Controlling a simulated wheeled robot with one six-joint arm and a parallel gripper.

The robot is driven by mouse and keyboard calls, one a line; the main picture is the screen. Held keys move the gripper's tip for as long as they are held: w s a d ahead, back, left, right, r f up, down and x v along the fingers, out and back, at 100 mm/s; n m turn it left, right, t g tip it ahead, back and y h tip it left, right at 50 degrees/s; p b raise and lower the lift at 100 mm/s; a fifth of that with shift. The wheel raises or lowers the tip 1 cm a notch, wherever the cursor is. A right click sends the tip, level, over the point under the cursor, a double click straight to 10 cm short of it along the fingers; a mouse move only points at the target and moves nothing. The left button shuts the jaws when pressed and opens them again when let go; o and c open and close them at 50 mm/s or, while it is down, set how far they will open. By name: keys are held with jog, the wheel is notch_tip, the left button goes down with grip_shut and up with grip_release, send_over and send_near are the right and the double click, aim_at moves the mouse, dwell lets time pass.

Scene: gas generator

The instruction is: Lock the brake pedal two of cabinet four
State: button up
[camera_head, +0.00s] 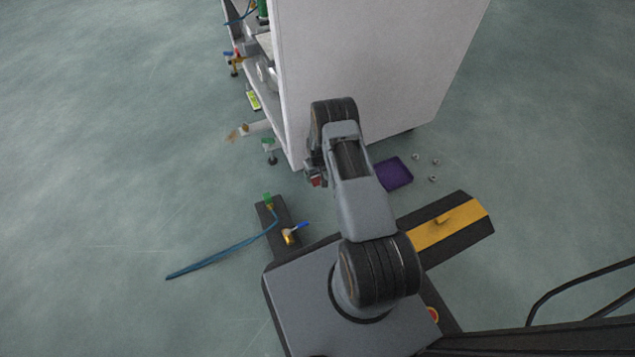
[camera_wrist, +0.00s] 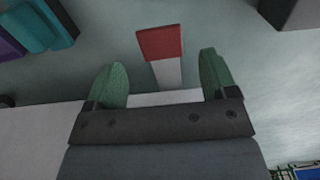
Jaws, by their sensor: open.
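A white cabinet (camera_head: 365,60) stands in front of me; no number on it can be read. In the wrist view a flat red piece (camera_wrist: 160,43) on a light stem (camera_wrist: 168,74) looks like a brake pedal. My gripper (camera_wrist: 165,86) is open, with its two green fingers apart. The red piece lies beyond the fingertips, roughly between them in the picture, and I see no contact. In the head view a small red part (camera_head: 316,181) shows beside my arm's end, near the cabinet's lower corner. I cannot tell if it is the same piece. My arm hides the fingers there.
A purple tray (camera_head: 394,174) lies on the floor right of my arm, with several small nuts (camera_head: 433,162) beside it. Valves and pipes (camera_head: 236,60) stick out from the cabinet's left side. Open floor (camera_head: 110,150) lies left.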

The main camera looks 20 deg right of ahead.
aim_at(318, 181)
jog(key=shift+f+b, duration=0.6)
jog(key=shift+f, duration=1.15)
jog(key=shift+c, duration=0.4)
